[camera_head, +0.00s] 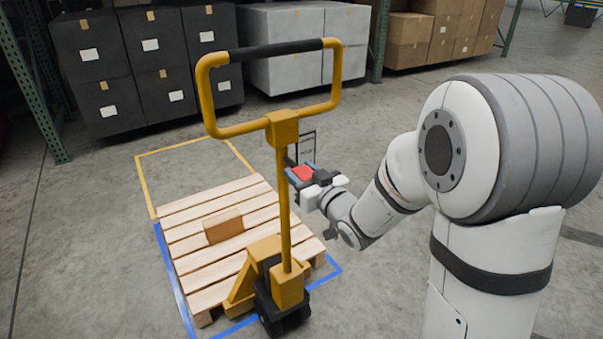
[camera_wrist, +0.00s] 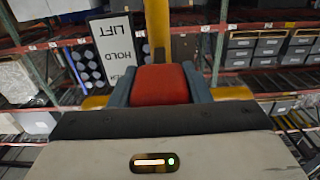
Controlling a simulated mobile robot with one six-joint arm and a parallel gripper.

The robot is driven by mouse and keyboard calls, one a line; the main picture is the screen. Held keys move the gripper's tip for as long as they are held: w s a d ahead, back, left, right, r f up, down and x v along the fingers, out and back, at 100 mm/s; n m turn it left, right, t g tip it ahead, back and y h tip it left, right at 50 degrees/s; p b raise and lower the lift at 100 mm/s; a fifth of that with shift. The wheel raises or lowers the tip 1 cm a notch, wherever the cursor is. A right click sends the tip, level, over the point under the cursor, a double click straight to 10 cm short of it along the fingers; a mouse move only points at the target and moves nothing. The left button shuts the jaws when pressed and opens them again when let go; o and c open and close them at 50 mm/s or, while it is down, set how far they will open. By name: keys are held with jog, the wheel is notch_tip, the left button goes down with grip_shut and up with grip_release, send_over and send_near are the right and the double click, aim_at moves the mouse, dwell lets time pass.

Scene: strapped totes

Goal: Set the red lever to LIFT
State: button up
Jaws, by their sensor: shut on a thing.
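The yellow pallet jack (camera_head: 283,205) stands with its handle upright. On its post is a red lever (camera_head: 302,173), which fills the middle of the wrist view (camera_wrist: 160,85). My gripper (camera_head: 305,176) is shut on the lever, with a blue-grey finger on each side of it in the wrist view (camera_wrist: 160,90). A white label plate (camera_wrist: 112,50) beside the post reads LIFT, HOLD and a partly hidden word ending in ER. The lever's red end shows beside the lower part of the plate in the wrist view. Which mark it points to I cannot tell.
The jack's forks sit at a wooden pallet (camera_head: 188,232) carrying a small cardboard box (camera_head: 223,226). Blue and yellow floor lines surround it. Black totes (camera_head: 140,60), grey totes (camera_head: 290,25) and cardboard boxes (camera_head: 408,40) stand behind. Floor to the left is clear.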

jog(key=f+b, duration=0.1)
jog(key=b, duration=0.2)
jog(key=f+t+y+b, duration=0.1)
jog(key=b, duration=0.5)
jog(key=shift+t, duration=0.4)
jog(key=t+y+b, duration=0.1)
jog(key=b, duration=0.4)
jog(key=f+t+b, duration=0.1)
jog(key=b, duration=0.4)
jog(key=shift+w+a+f+y+b, duration=0.15)
jog(key=shift+w+a+y+b, duration=0.05)
jog(key=shift+y+b, duration=0.2)
jog(key=shift+b, duration=0.35)
jog(key=shift+r, duration=0.2)
jog(key=o, duration=1.4)
